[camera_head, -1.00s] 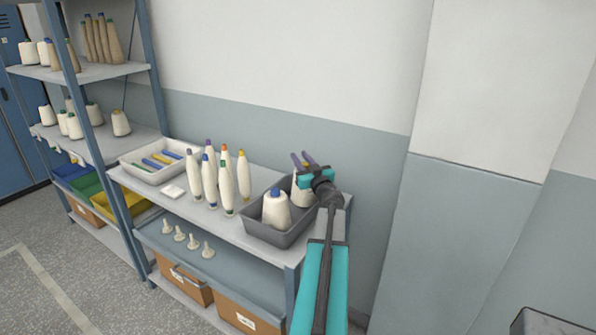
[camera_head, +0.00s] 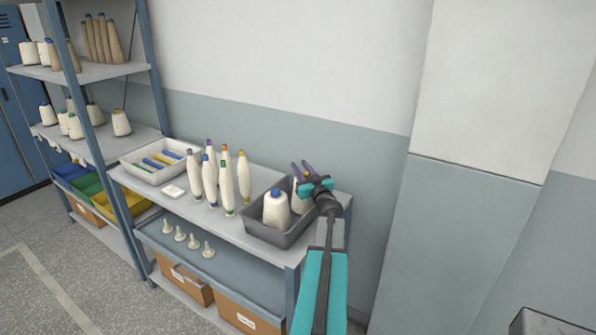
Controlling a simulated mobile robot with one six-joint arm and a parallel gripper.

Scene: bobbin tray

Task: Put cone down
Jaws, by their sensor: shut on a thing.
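A white cone (camera_head: 298,201) is in the far right part of the grey tray (camera_head: 262,234), partly hidden behind my gripper. My gripper (camera_head: 304,173) is at the top of this cone and is shut on it. I cannot tell whether the cone's base touches the tray floor. A second white cone with a blue tip (camera_head: 277,210) stands upright in the same tray, to the left and nearer.
Several tall bobbins with coloured tips (camera_head: 227,186) stand left of the tray on the shelf (camera_head: 215,218). A white tray (camera_head: 133,160) holds coloured pieces at the left end. The wall is close behind.

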